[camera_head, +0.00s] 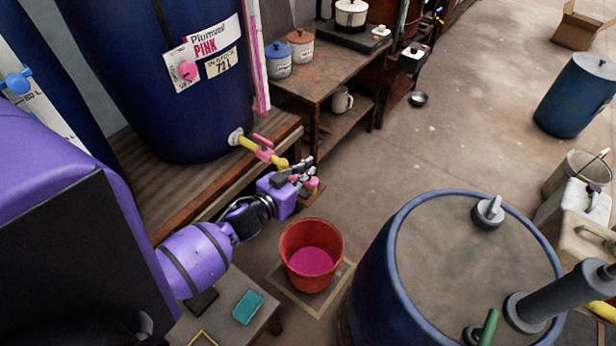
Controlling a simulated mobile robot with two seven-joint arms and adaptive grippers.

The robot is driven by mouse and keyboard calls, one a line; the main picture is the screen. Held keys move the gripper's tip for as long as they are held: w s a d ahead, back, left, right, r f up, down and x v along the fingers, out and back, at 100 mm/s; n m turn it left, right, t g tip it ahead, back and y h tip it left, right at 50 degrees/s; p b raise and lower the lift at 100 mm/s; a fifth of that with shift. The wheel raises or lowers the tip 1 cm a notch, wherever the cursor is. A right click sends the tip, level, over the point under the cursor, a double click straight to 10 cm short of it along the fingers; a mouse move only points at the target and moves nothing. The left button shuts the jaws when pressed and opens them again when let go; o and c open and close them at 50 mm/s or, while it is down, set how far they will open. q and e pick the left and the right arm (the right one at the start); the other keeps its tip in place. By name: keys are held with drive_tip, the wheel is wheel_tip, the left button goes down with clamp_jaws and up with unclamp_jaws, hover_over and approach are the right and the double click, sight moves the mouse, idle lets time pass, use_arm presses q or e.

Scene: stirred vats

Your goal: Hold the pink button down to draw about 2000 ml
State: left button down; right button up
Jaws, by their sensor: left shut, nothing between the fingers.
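A dark blue vat (185,125) labelled "PINK" stands on a wooden platform at the upper left. A yellow spout with a pink tap handle (262,143) comes out of its lower side. A small pink button (313,183) shows on a wooden block beside my left gripper (304,176). The gripper is shut and empty, its fingertips at the button; I cannot tell whether they press it. A red bucket (290,240) stands on the floor below, with pink liquid (311,262) inside. No falling stream is clearly visible. My right gripper is out of view.
A large blue drum (395,270) with a brownish lid stands right of the bucket. A low stand with a teal sponge-like block (247,307) is at the bottom. A wooden bench (310,80) with pots stands behind. Open floor lies at the middle right.

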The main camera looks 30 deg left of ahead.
use_arm(q)
drive_tip(key=v, duration=0.7)
drive_tip(key=shift+f, duration=0.3)
drive_tip(key=shift+s, duration=0.15)
